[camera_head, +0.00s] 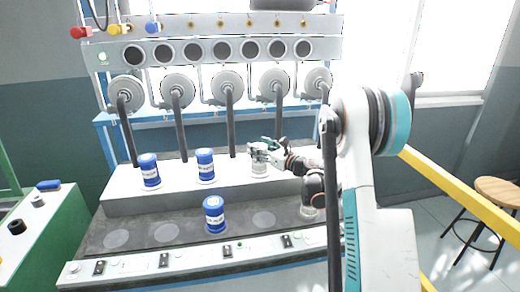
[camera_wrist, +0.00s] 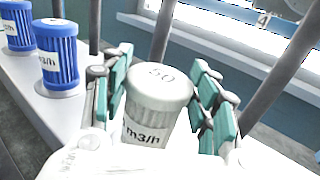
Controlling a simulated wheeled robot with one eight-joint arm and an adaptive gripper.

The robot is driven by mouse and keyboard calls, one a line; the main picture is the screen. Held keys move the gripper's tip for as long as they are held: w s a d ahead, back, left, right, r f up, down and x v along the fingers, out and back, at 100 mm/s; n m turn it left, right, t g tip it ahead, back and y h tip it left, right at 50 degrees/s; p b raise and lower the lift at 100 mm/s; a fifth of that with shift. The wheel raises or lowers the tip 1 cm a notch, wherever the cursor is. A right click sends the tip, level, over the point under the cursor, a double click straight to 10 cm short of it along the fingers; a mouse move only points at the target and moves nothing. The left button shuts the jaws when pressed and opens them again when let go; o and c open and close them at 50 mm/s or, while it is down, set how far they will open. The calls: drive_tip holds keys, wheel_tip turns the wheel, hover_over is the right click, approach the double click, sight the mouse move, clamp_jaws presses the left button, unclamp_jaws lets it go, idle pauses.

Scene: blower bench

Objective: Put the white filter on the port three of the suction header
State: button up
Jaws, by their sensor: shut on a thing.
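My gripper (camera_head: 262,152) is shut on a white filter (camera_head: 259,170), its teal finger pads on either side of it. In the wrist view the white filter (camera_wrist: 158,95) stands upright between the pads, with "50" on its cap and "m3/h" on its label. It is at the white raised ledge; I cannot tell whether it touches it. Grey discs with dark hoses (camera_head: 228,92) hang in a row behind, below a white panel with round dark openings (camera_head: 193,51). I cannot tell which part is port three. Another pale filter (camera_head: 308,212) is partly hidden by my arm.
Blue filters stand on the ledge (camera_head: 149,172) (camera_head: 205,167), and another blue filter (camera_head: 214,215) on the lower grey surface beside empty round spots (camera_head: 165,232). Dark hoses rise close behind the ledge. A yellow rail (camera_head: 455,190) and a stool (camera_head: 497,190) are at right.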

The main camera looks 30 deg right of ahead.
drive_tip(key=shift+f, duration=0.2)
drive_tip(key=o, duration=1.5)
drive_tip(key=shift+r, duration=0.1)
drive_tip(key=shift+s+r, duration=0.1)
drive_tip(key=shift+r, duration=0.05)
drive_tip(key=p+v, duration=0.3)
drive_tip(key=v, duration=0.8)
drive_tip(key=shift+s+d, duration=0.1)
drive_tip(key=shift+s, duration=0.25)
